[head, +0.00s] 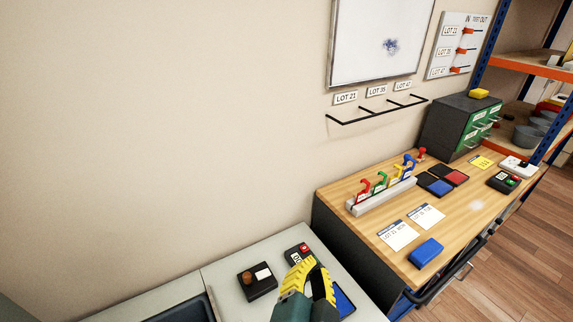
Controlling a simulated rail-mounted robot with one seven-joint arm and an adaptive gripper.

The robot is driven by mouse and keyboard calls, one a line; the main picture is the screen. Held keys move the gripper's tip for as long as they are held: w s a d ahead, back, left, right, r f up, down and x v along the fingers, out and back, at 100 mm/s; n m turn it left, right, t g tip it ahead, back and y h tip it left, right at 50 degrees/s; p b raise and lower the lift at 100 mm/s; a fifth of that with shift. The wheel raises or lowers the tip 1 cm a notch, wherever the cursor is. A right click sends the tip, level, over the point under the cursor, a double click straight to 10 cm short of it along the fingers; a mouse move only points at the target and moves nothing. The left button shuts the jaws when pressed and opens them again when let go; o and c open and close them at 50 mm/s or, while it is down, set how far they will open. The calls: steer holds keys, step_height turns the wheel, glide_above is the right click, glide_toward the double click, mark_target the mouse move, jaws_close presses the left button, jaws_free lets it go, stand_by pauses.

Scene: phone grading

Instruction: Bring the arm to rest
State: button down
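My gripper (313,270) shows at the bottom middle of the head view, with yellow ribbed fingers on a dark teal body. It is over the grey-green counter (225,290), in front of a blue-topped item (343,301) that it partly hides. The finger tips look close together, but the angle does not show whether they are open or shut. Nothing is seen held between them. The rest of the arm is cut off by the lower edge.
Beside the gripper are a black device with a red button (299,253) and a black box with a brown knob (257,281). The wooden bench (450,225) at right bears a rack of coloured hooks (383,195), ink pads, cards and a blue block (426,253). A wall rail (375,111) hangs above.

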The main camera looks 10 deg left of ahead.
steer(key=s+d+r+n+t+h, duration=0.1)
steer(key=s+d+r+t, duration=0.1)
steer(key=d+r, duration=0.35)
steer(key=s+d+r+n+t, duration=0.2)
steer(key=s+d+r+t, duration=0.1)
steer(key=r, duration=0.6)
step_height(320, 180, up, 34)
steer(key=s+a+n+t+y+p, duration=0.2)
steer(key=n+p, duration=0.3)
steer(key=p, duration=2.4)
steer(key=shift+a+f+n, duration=0.25)
steer(key=shift+n, duration=0.15)
